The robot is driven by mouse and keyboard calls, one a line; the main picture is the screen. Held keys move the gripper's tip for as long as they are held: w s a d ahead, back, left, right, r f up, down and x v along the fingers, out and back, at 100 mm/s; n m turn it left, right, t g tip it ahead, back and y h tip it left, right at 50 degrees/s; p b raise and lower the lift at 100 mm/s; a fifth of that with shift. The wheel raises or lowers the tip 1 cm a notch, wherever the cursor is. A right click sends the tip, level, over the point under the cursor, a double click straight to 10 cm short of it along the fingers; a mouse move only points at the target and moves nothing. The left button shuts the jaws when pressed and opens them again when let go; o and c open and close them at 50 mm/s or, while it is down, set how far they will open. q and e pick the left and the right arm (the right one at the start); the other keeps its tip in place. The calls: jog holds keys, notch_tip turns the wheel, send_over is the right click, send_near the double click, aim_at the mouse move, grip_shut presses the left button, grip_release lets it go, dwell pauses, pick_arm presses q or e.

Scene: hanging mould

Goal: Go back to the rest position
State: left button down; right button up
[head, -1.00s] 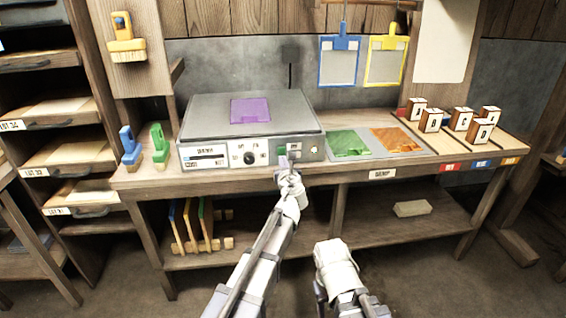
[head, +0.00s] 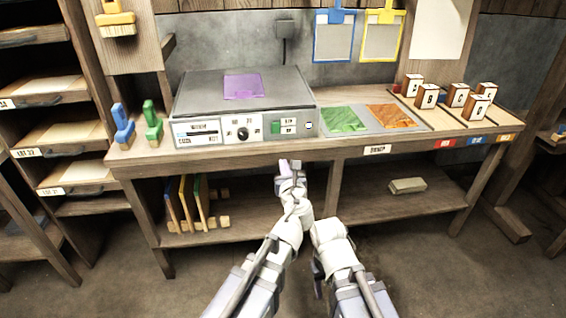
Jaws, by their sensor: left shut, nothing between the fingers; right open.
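My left gripper (head: 290,167) is shut and empty. It is in front of the bench edge, below the front panel of the grey box (head: 185,100), and apart from it. My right arm (head: 333,245) is folded low beside the left one, in front of the bench. Its fingers are hidden from this view. The box's panel carries a black knob (head: 243,134), a green switch (head: 275,127) and a small square lamp (head: 308,126). A purple sheet (head: 243,87) lies on the box's top.
The bench (head: 340,148) holds green (head: 343,119) and orange (head: 391,116) sheets and several lettered blocks (head: 429,96). Blue (head: 334,40) and yellow (head: 382,40) framed sheets hang above. A shelf rack (head: 75,172) stands at left. The floor in front is clear.

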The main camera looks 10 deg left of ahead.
pick_arm(q)
jog(key=s+a+f+n+g+y, duration=0.2)
jog(key=s+a+f+n+g, duration=0.45)
jog(key=a+f+n, duration=0.65)
jog(key=s+d+f+n+g+h, duration=0.2)
jog(key=s+f+n+g+h, duration=0.15)
jog(key=s+n, duration=0.4)
jog(key=s+d+f+n+g+h, duration=0.25)
jog(key=s+n+g, duration=0.25)
jog(key=n, duration=0.6)
jog(key=s+d+r+p, duration=0.2)
jog(key=d+r+p, duration=0.1)
jog(key=r+p, duration=0.5)
jog(key=s+d+r+m+p, duration=0.1)
jog(key=s+d+r+p, duration=0.2)
jog(key=r+p, duration=0.5)
jog(key=s+d+r+m+g+p, duration=0.1)
jog(key=s+d+r+p, duration=0.1)
jog(key=d+r+p, duration=0.3)
notch_tip(320, 180, up, 4)
jog(key=p, duration=0.3)
jog(key=shift+s+d+f+y+p, duration=0.2)
jog(key=shift+f+y+p, duration=0.05)
jog(key=shift+y+p, duration=0.1)
